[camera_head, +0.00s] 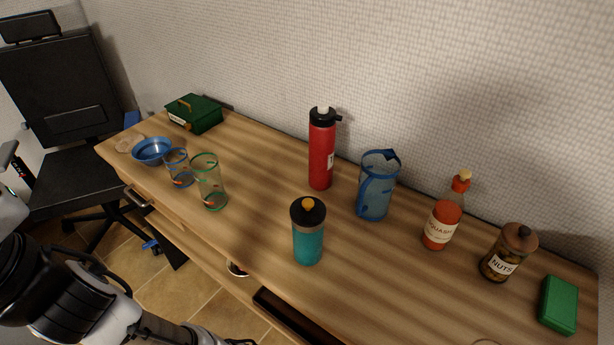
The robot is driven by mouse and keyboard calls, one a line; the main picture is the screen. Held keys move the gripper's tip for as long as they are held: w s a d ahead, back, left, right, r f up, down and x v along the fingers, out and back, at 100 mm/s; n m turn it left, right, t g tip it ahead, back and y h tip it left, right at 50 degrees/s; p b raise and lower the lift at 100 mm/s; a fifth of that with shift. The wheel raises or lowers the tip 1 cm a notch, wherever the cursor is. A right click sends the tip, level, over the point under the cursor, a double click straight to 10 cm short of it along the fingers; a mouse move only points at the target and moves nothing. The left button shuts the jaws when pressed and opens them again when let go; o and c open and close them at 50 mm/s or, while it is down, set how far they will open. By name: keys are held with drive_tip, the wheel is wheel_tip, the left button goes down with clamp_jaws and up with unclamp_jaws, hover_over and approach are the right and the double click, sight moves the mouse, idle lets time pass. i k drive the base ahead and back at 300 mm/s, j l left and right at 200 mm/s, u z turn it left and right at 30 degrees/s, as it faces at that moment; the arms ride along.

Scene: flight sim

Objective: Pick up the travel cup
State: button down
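The travel cup appears to be the teal cup (308,245) with a black lid and an orange-yellow knob. It stands upright near the front edge of the wooden table (400,285), around the middle of the view. Nothing touches it. Parts of my white and black arm show at the lower left, in front of the table. I cannot make out my gripper's fingers in this view.
Behind the cup stand a red bottle (321,155) and a blue pitcher (376,190). To the right are a squash bottle (440,225), a nuts jar (497,265) and a green box (558,305). To the left are glasses (211,185), a blue bowl (151,152) and a green case (200,115).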

sight(308, 243)
drive_tip(key=k+l+u, duration=0.15)
drive_tip(key=l+u, duration=0.2)
drive_tip(key=k+l+u, duration=0.2)
drive_tip(key=l+u, duration=0.15)
drive_tip(key=k+l+u, duration=0.2)
drive_tip(key=l+u, duration=0.15)
drive_tip(key=l, duration=0.1)
